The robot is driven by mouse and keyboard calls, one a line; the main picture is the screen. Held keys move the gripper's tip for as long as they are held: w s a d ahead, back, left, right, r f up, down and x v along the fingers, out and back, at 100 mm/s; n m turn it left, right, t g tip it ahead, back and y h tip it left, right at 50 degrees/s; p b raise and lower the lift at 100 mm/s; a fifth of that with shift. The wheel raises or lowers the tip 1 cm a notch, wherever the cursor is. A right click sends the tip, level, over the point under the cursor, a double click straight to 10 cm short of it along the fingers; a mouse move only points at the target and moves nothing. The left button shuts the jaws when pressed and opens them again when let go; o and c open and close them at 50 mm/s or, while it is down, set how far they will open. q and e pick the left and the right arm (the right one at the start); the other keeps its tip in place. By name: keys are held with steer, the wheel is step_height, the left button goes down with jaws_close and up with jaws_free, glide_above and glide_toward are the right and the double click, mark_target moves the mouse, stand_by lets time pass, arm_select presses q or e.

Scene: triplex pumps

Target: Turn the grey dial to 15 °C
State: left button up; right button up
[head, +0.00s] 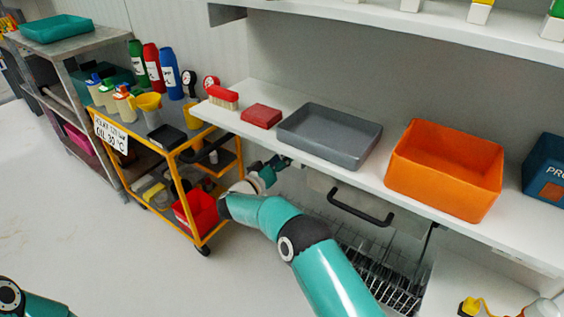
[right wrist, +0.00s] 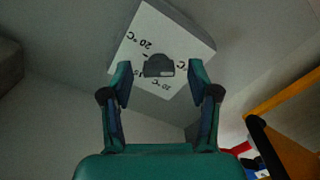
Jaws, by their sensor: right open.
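The grey dial (right wrist: 159,66) sits on a white plate (right wrist: 158,28) with printed temperature marks in the right wrist view. The marks appear upside down; two read 20 °C, and one beside the dial is partly covered. My right gripper (head: 280,162) reaches under the shelf edge in the head view. In the right wrist view its two fingers are open, one on each side of the dial, with gaps between. I cannot tell how far the fingertips are from it in depth. The dial is hidden in the head view. Only part of my left arm shows, at the bottom left.
The white shelf (head: 300,152) overhangs the right gripper and bears a grey tray (head: 330,137), an orange bin (head: 443,168) and a red box (head: 261,116). A yellow trolley (head: 165,152) with bottles and a sign reading 30 °C stands left. A wire rack (head: 385,265) lies below the shelf.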

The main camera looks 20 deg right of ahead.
steer(key=shift+w+d, duration=0.1)
jaws_close()
stand_by(0.3)
